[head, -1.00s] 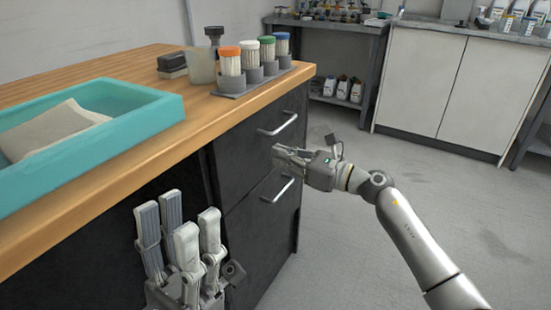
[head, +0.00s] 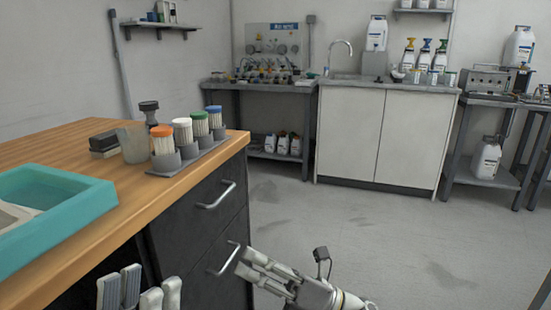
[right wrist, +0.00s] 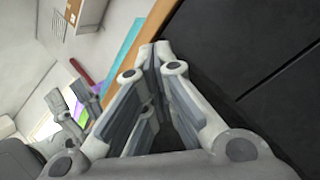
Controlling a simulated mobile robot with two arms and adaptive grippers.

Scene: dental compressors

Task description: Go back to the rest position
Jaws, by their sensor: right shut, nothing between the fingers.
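My right gripper (head: 246,263) is at the bottom middle of the head view, in front of the lower drawer of the dark cabinet. Its fingertips meet with nothing between them, as the right wrist view (right wrist: 155,50) also shows. My left gripper (head: 139,288) is at the bottom left, below the wooden counter edge. Only its upper finger parts show, upright and spread apart, with nothing seen between them. It also shows at the left of the right wrist view (right wrist: 73,110).
The wooden counter (head: 100,245) carries a teal tray (head: 85,212), a rack (head: 187,160) of colour-capped tubes, a cup (head: 133,143) and a dark block (head: 104,143). Drawer handles (head: 215,195) stick out near my right gripper. The grey floor (head: 360,240) to the right is clear.

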